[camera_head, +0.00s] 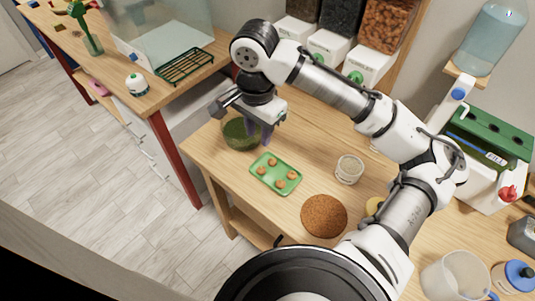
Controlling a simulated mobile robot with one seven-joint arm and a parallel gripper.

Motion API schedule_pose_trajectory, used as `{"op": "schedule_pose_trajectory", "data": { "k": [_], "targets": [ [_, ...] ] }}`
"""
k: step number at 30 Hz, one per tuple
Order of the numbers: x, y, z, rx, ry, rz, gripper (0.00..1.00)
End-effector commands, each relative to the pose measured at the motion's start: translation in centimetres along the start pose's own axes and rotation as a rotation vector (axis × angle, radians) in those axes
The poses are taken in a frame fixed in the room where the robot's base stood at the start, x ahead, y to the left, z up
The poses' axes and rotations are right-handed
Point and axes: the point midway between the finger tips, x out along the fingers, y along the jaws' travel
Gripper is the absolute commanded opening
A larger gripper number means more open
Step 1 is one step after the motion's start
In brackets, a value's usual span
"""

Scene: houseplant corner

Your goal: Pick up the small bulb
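Several small orange-brown bulbs (280,184) lie apart from one another on a green tray (257,181) on the wooden table. They look alike in size at this distance, so I cannot tell which is the small one. My gripper (260,138) points down above the table, just behind the tray in the picture, beside a green bowl (232,140). Its two purplish fingers look apart, with nothing visible between them. The gripper partly covers the bowl's right side.
A clear jar (349,170) and a round brown mat or dish (324,216) stand right of the tray. Dispensers (326,47) line the back. A green-topped box (487,150) and a clear pitcher (455,278) are at right. Bare table shows around the tray.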

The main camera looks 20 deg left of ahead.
Motion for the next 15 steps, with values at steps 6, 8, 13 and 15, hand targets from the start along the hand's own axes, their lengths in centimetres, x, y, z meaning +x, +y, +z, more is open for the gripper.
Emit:
{"op": "schedule_pose_trajectory", "data": {
  "k": [6, 8, 13, 15],
  "targets": [
    [3.0, 0.2, 0.0, 0.004, -0.003, 0.007, 0.3],
    [4.3, 0.2, 0.0, 0.005, -0.003, 0.007, 0.3],
    [7.5, 0.1, 0.0, 0.002, -0.001, 0.004, 0.3],
    [8.2, 0.1, 0.0, 0.002, 0.0, 0.004, 0.3]
  ]
}}
